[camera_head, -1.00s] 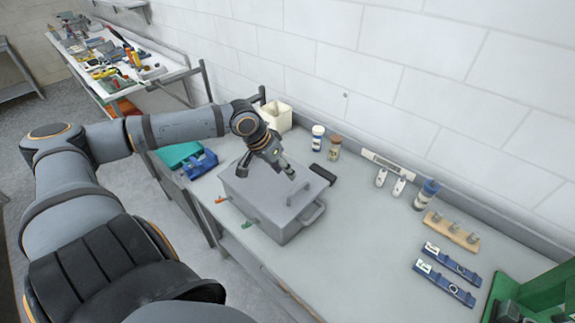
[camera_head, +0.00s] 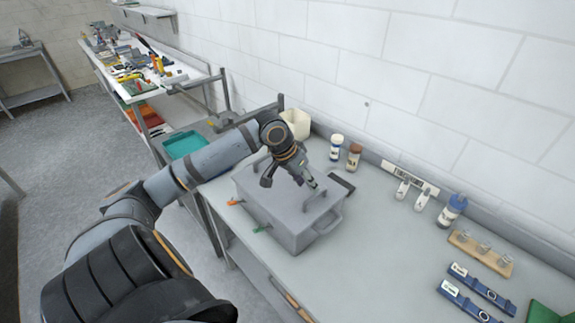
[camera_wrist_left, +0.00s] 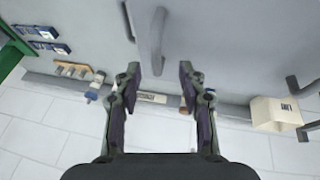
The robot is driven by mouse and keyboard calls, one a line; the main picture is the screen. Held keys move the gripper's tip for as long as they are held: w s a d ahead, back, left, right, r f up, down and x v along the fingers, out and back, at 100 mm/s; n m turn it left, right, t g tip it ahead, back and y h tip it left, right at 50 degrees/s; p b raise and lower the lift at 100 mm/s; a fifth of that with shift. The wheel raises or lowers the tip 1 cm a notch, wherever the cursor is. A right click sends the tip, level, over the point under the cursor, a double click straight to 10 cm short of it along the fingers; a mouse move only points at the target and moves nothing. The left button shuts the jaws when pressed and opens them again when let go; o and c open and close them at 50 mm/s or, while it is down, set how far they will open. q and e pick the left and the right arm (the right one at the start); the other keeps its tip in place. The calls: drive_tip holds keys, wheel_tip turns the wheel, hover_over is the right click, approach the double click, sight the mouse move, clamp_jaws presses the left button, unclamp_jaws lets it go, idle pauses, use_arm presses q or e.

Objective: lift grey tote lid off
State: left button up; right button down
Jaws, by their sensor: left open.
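The grey tote (camera_head: 292,238) stands on the grey bench with its flat grey lid (camera_head: 262,187) on top. A raised bar handle (camera_head: 318,197) sits on the lid. My left gripper (camera_head: 290,183) is open and empty above the lid, near the handle, with its fingers pointing down. In the left wrist view the open fingers (camera_wrist_left: 159,70) stand apart, and the lid handle (camera_wrist_left: 157,42) lies in line with the gap between them. Contact with the handle cannot be told. My right gripper is not in view.
A cream container (camera_head: 297,122) and two small bottles (camera_head: 345,150) stand behind the tote by the wall. Blue racks (camera_head: 478,288) and a wooden stand (camera_head: 480,254) are at the right. A teal tray (camera_head: 183,143) lies at the left.

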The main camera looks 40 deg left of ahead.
sight(312, 195)
use_arm(q)
drive_tip(key=shift+w+d+f, duration=0.1)
drive_tip(key=shift+d+f, duration=0.15)
drive_tip(key=shift+f, duration=0.05)
drive_tip(key=p+x, duration=0.1)
drive_tip(key=x, duration=0.2)
drive_tip(key=shift+w+d+f+p, duration=0.1)
drive_tip(key=shift+d+f+p, duration=0.15)
drive_tip(key=shift+p, duration=0.1)
drive_tip(key=shift+w+f, duration=0.1)
drive_tip(key=shift+f, duration=0.35)
clamp_jaws()
